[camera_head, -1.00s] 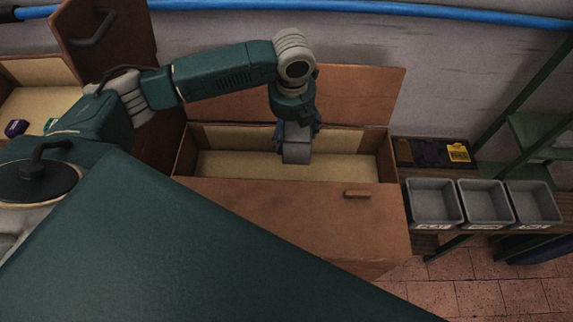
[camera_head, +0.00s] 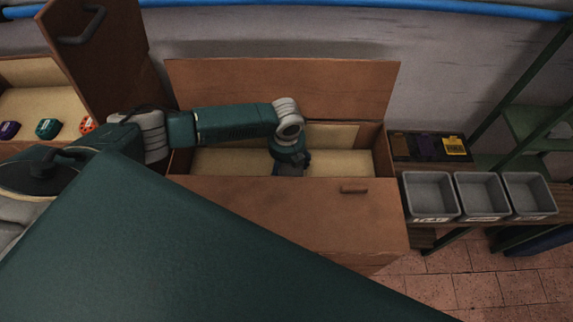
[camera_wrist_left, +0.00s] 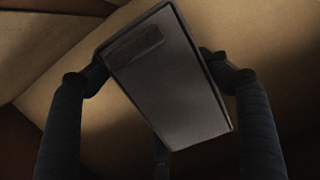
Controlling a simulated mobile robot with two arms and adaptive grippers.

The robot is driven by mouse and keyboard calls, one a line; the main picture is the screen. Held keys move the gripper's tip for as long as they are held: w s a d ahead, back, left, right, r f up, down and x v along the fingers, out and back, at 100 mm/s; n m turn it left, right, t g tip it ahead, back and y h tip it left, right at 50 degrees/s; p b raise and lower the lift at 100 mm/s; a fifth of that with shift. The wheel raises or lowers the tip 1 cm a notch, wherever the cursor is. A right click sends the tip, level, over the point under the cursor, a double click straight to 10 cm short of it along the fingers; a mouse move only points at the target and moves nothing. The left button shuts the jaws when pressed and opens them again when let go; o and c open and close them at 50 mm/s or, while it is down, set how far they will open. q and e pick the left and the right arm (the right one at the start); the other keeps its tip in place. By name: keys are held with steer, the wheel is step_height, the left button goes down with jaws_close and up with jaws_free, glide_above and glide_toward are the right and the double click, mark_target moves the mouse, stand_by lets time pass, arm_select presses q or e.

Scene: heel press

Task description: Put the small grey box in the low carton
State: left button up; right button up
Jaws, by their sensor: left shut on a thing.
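The small grey box (camera_wrist_left: 172,90) is held between the dark fingers of my left gripper (camera_head: 290,168) in the wrist view, tilted, with a darker patch near one end. Below it is a pale floor. In the head view my left arm reaches down into an open brown wooden box (camera_head: 290,205) with a pale inside, and the gripper is low inside it, partly hidden by its front wall. I cannot tell whether the grey box touches the floor. No separate low carton can be made out. My right gripper is not in view.
A raised brown lid (camera_head: 285,88) stands behind the box. Several grey bins (camera_head: 430,195) stand at the right beside a dark tray (camera_head: 400,147). Another open compartment (camera_head: 45,75) with coloured items is at the far left, beside an upright door (camera_head: 98,60).

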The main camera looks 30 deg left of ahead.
arm_select(q)
steer(key=shift+f, duration=0.2)
steer(key=shift+f, duration=0.2)
steer(key=o, duration=1.1)
steer(key=r, duration=0.4)
steer(key=s+r, duration=0.1)
steer(key=r, duration=0.7)
steer(key=shift+s+d+r+p, duration=0.15)
steer(key=shift+d+r+p, duration=0.05)
steer(key=shift+d+p, duration=0.15)
